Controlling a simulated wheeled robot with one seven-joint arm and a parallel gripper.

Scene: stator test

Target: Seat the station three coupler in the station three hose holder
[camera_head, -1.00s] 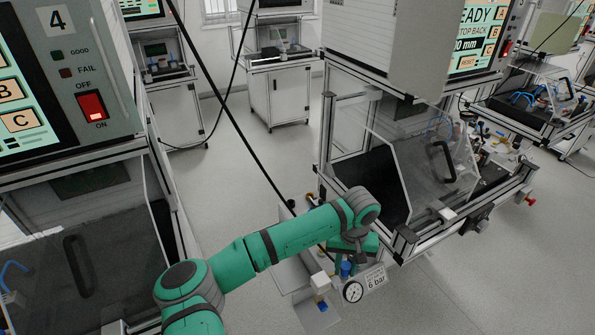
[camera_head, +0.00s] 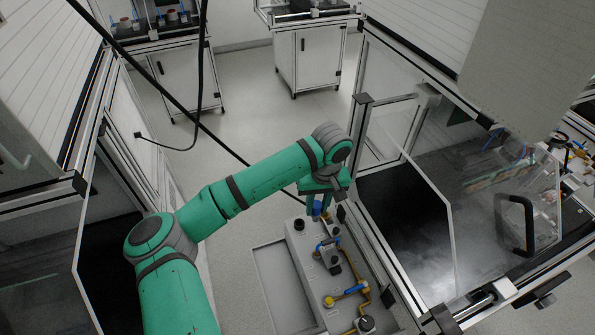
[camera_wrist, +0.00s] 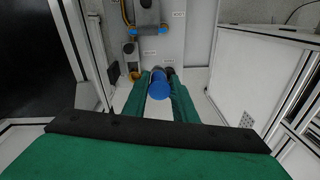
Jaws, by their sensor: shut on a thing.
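My gripper (camera_head: 318,208) is above the light panel between two stations, pointing down. In the wrist view its two green fingers (camera_wrist: 158,92) are shut on a blue, round-ended coupler (camera_wrist: 158,90). A bit of blue shows between the fingers in the head view (camera_head: 317,207). Just beyond the coupler in the wrist view is a dark round fitting (camera_wrist: 169,71) by a small label, partly hidden by the finger. I cannot tell whether it is the station three hose holder, or whether the coupler touches it.
A clear guard (camera_head: 410,190) stands close on the right. A black hose (camera_head: 180,100) crosses diagonally from upper left toward my gripper.

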